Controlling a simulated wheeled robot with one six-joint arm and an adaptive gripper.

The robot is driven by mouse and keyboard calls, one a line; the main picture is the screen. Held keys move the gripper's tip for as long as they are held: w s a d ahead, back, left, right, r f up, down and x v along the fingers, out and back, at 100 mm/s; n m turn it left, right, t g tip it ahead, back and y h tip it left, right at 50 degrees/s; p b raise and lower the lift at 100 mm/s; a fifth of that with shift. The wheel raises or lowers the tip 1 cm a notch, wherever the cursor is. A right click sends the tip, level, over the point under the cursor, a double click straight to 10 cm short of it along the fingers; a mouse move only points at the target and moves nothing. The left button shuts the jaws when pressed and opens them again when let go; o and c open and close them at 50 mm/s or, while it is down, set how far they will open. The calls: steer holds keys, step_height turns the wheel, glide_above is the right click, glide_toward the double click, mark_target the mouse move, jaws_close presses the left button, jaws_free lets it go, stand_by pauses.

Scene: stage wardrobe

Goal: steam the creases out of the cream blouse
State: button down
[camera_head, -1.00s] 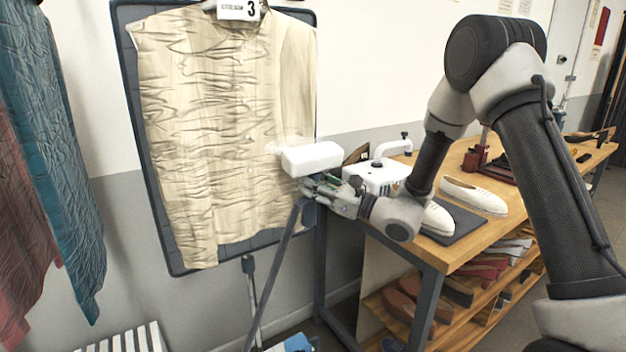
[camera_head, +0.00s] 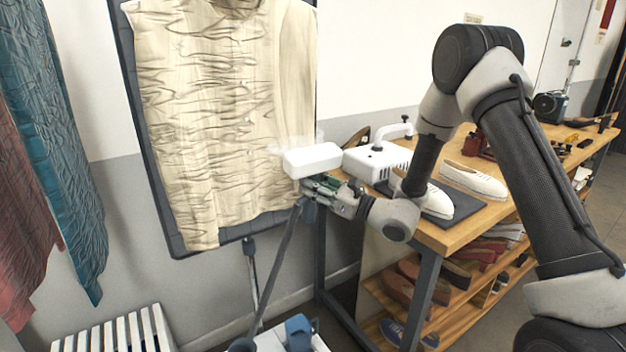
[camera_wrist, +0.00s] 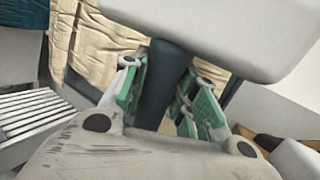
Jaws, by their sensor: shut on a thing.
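The cream blouse (camera_head: 205,110) hangs flat against a dark padded board (camera_head: 150,185). Creases cover its left and middle; a strip along its right side looks smoother. My gripper (camera_head: 322,186) is shut on the handle of a white steamer head (camera_head: 312,159), at the blouse's right edge. Faint steam shows around the head. In the wrist view, my gripper (camera_wrist: 165,95) has green-padded fingers around the dark handle (camera_wrist: 163,85), below the white head (camera_wrist: 215,30). The blouse (camera_wrist: 115,45) shows behind. Whether the head touches the cloth I cannot tell. A dark hose or pole runs down from the handle.
A wooden workbench (camera_head: 455,235) at right holds pale shoes (camera_head: 472,181) and a white machine (camera_head: 377,160); a shelf of shoes is below. Teal (camera_head: 60,150) and red (camera_head: 15,220) creased garments hang at left. A white slatted rack (camera_head: 115,330) stands at lower left.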

step_height(320, 180, down, 15)
stand_by(2.5)
steer(key=s+d, duration=0.1)
steer(key=s, duration=0.1)
steer(key=s+d, duration=0.2)
steer(key=s, duration=0.1)
steer(key=shift+d, duration=0.2)
stand_by(0.4)
